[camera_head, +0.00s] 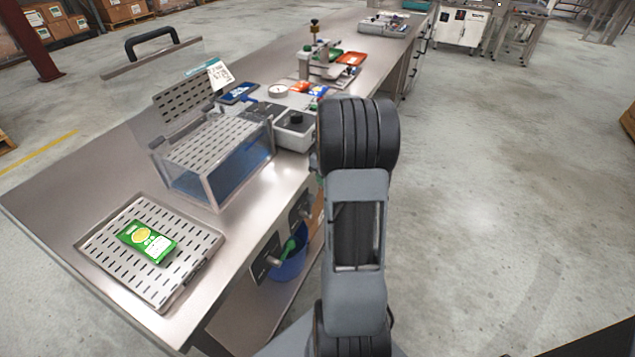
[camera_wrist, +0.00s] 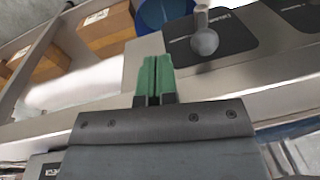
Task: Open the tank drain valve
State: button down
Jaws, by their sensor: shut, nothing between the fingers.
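The tank (camera_head: 215,165) is a clear box of blue liquid under a slotted lid on the steel bench. I cannot tell which is the drain valve. In the wrist view, a grey valve handle (camera_wrist: 204,41) stands on a dark plate (camera_wrist: 238,36). My gripper (camera_wrist: 154,60) is shut and empty, its green fingers left of and apart from that handle.
A blue bucket (camera_head: 288,268) is below the valve plates and shows in the wrist view (camera_wrist: 165,10). Cardboard boxes (camera_wrist: 105,28) are beside it. A slotted tray (camera_head: 100,245) with a green packet (camera_head: 147,241) lies on the bench. The floor (camera_head: 490,200) on the right is clear.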

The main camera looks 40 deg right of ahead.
notch_tip(320, 180, up, 10)
jog(key=d, duration=0.1)
jog(key=shift+d, duration=0.3)
